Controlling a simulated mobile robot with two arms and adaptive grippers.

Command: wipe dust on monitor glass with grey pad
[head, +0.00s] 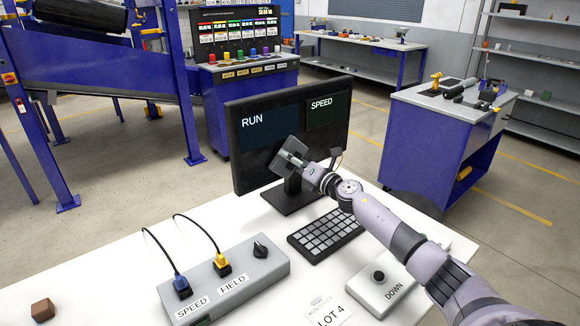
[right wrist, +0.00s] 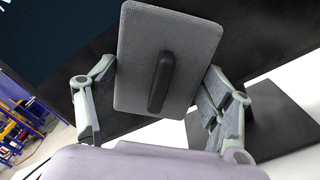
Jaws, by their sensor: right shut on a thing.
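The monitor (head: 236,152) stands upright on the white table, its dark glass showing RUN and SPEED. My right gripper (head: 290,158) is in front of the lower middle of the glass. It is shut on the grey pad (head: 283,163), which also shows in the right wrist view (right wrist: 190,48) as a textured plate with a dark handle (right wrist: 161,82). The pad is at or close to the glass; I cannot tell whether it touches. No dust is clearly visible on the glass. My left gripper is not in view.
A control box (head: 232,285) with two cables and a brown block (head: 43,310) are at the left. The table between them is clear.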

